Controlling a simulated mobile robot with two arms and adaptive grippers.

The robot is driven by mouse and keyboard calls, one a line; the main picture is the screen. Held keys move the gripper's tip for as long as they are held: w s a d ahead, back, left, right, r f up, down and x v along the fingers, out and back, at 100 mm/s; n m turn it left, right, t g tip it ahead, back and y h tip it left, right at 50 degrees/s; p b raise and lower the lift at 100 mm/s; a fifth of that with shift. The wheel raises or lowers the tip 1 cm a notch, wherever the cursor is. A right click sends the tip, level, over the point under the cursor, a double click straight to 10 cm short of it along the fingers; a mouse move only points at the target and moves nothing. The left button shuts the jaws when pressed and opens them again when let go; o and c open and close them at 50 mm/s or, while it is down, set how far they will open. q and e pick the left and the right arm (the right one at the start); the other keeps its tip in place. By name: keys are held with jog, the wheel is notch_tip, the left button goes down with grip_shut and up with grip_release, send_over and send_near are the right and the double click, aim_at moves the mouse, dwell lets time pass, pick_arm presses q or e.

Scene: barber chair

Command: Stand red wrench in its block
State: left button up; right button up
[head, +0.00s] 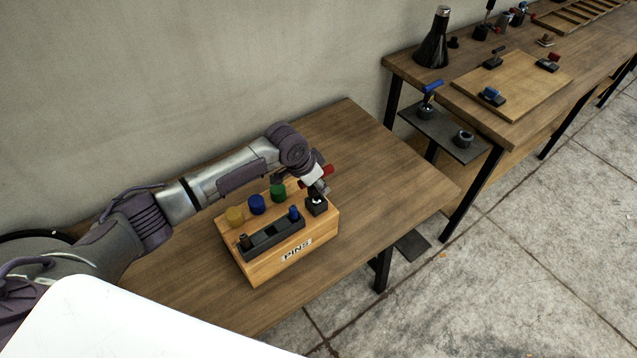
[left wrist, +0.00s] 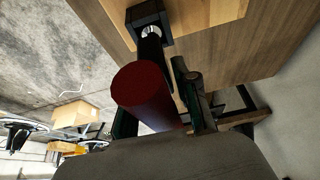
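The red wrench (head: 329,170) has a red bar handle that shows at my left gripper (head: 315,179) in the head view, above the right end of the wooden PINS box. In the left wrist view the red handle (left wrist: 144,88) sits between the two dark fingers, which appear shut on it. A dark shaft runs from the handle toward a small black block (head: 316,206) with a metal ring, also in the left wrist view (left wrist: 146,19). Whether the shaft's tip is inside the block or just over it, I cannot tell. My right gripper is out of view.
The wooden PINS box (head: 291,256) carries yellow, blue and green knobs and a dark tray (head: 272,237). To the right, a low shelf (head: 441,130) holds a blue-handled tool (head: 432,86) and an empty-looking dark socket (head: 463,138). The near table is clear right of the box.

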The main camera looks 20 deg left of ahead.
pick_arm(q)
jog(key=shift+o, duration=1.4)
jog(key=shift+s, duration=0.1)
